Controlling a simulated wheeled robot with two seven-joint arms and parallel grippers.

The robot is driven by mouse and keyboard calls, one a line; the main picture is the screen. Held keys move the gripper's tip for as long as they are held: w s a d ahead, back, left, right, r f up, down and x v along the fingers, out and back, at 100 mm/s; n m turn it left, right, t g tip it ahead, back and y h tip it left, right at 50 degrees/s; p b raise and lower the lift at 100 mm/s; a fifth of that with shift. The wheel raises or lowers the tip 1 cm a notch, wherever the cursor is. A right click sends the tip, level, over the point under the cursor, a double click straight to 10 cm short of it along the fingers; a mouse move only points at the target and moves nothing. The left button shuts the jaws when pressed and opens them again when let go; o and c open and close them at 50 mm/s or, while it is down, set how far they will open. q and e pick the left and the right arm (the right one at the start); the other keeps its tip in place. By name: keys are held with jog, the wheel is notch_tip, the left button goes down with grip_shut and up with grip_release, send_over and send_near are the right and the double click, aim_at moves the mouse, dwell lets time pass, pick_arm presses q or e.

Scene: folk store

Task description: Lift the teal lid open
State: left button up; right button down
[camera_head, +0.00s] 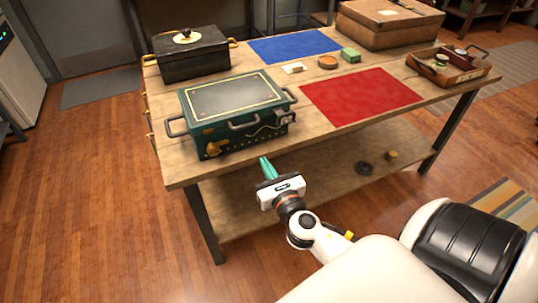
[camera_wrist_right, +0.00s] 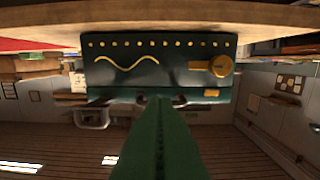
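The teal box (camera_head: 240,135) stands near the front left edge of the wooden table, with side handles and gold trim on its front. Its teal lid (camera_head: 232,97), with a dark top panel and gold border line, lies flat and closed. A front handle (camera_head: 243,125) sticks out near the lid's edge. My right gripper (camera_head: 266,165) is in front of the table edge, below and apart from the box. In the right wrist view, its green fingers (camera_wrist_right: 160,100) are together and empty, pointing at the upside-down box front (camera_wrist_right: 160,70). My left gripper is out of view.
A black chest (camera_head: 192,58) stands behind the teal box. Right of it lie a red mat (camera_head: 360,95), a blue mat (camera_head: 294,46), a green block (camera_head: 350,55) and a round brown dish (camera_head: 328,62). A brown case (camera_head: 388,22) and wooden tray (camera_head: 446,72) stand farther right.

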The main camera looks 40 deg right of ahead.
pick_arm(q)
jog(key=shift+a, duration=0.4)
pick_arm(e)
jog(key=x, duration=0.7)
jog(key=shift+a, duration=0.15)
dwell(1.5)
jog(key=shift+w, duration=0.1)
jog(key=shift+x, duration=3.3)
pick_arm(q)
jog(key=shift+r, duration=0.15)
pick_arm(e)
jog(key=shift+f, duration=0.1)
pick_arm(q)
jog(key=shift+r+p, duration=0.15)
jog(key=shift+p, duration=0.15)
pick_arm(e)
jog(key=shift+s, duration=0.5)
